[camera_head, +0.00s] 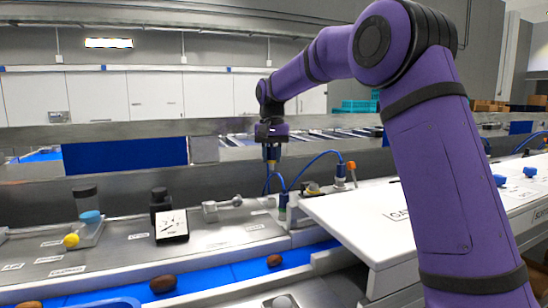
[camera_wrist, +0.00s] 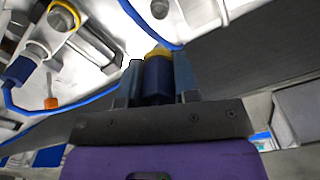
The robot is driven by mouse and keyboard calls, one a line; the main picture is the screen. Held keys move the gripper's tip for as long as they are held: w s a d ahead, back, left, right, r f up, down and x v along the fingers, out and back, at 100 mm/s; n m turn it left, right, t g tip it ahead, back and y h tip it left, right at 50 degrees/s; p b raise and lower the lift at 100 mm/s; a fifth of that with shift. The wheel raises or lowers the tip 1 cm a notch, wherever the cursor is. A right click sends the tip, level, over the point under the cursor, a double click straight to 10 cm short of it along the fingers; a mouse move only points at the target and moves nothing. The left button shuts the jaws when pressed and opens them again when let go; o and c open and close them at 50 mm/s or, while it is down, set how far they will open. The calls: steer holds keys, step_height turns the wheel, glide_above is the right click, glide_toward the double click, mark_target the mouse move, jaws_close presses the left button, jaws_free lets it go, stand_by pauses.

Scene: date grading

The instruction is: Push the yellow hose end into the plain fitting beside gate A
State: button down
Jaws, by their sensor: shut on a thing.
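My gripper (camera_head: 271,150) points down above the steel counter and is shut on the hose end (camera_head: 271,166). In the wrist view my gripper's fingers (camera_wrist: 158,85) clasp the dark blue body of this hose end, and its yellow ring (camera_wrist: 157,52) shows beyond the fingertips. A blue hose bends close by it. A dark upright fitting (camera_head: 283,202) stands below and slightly right of the gripper in the head view, apart from the hose end. A dark round socket (camera_wrist: 160,8) shows past the yellow ring in the wrist view; I cannot tell whether it is the plain fitting.
A blue hose arcs to an orange-marked connector (camera_head: 351,166) on the right. A white board (camera_head: 340,213) with a gate label lies right of the fitting. A blue belt (camera_head: 222,272) carrying dates (camera_head: 163,284) runs in front.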

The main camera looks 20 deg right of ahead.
mark_target(272, 169)
steer(key=shift+f, duration=0.1)
stand_by(0.3)
steer(key=shift+f, duration=2.85)
steer(key=shift+f, duration=2.55)
stand_by(1.2)
steer(key=c, duration=1.5)
jaws_free()
steer(key=o, duration=0.7)
